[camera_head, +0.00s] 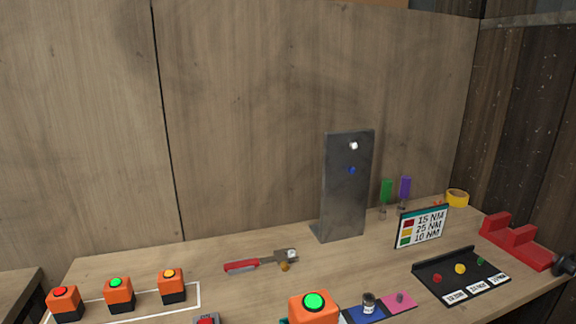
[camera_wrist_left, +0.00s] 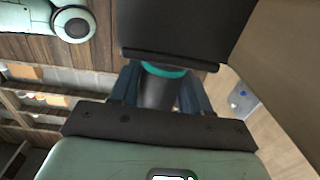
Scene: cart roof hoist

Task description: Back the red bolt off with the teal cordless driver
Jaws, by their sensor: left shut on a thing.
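The teal cordless driver shows in the left wrist view as a dark body (camera_wrist_left: 178,30) with a teal ring (camera_wrist_left: 163,69). My left gripper (camera_wrist_left: 160,95) is shut around its dark grip. In the head view, a large orange block (camera_head: 313,309) with a green button and a bit of teal beside it rises at the bottom edge; I cannot tell if it belongs to the driver. An upright grey metal plate (camera_head: 343,205) carries a pale bolt (camera_head: 353,146) above a blue bolt (camera_head: 351,170). I see no clearly red bolt on it. My right gripper is not in view.
Orange button blocks (camera_head: 118,291) stand at left. A red-handled wrench (camera_head: 243,266) lies mid-table. A black tray (camera_head: 425,270) holds red, yellow and green pieces. A torque sign (camera_head: 422,227), a red stand (camera_head: 518,246) and yellow tape (camera_head: 457,197) are at right.

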